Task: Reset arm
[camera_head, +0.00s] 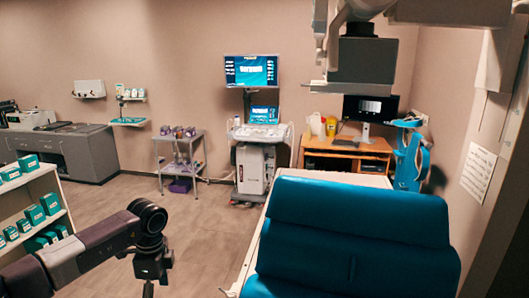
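My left arm (95,238) comes in from the lower left, bent at a black wrist joint. My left gripper (150,285) hangs below that wrist, pointing down at the bottom edge of the picture. Its fingers are mostly cut off, so I cannot see whether it is open or shut, or whether it holds anything. My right arm and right gripper are not in view.
A blue padded chair or bed (358,235) fills the lower right. A shelf with green boxes (38,205) stands at the left. A wheeled machine with screens (256,165), a small cart (180,160) and a wooden desk (345,157) stand behind. The middle floor is clear.

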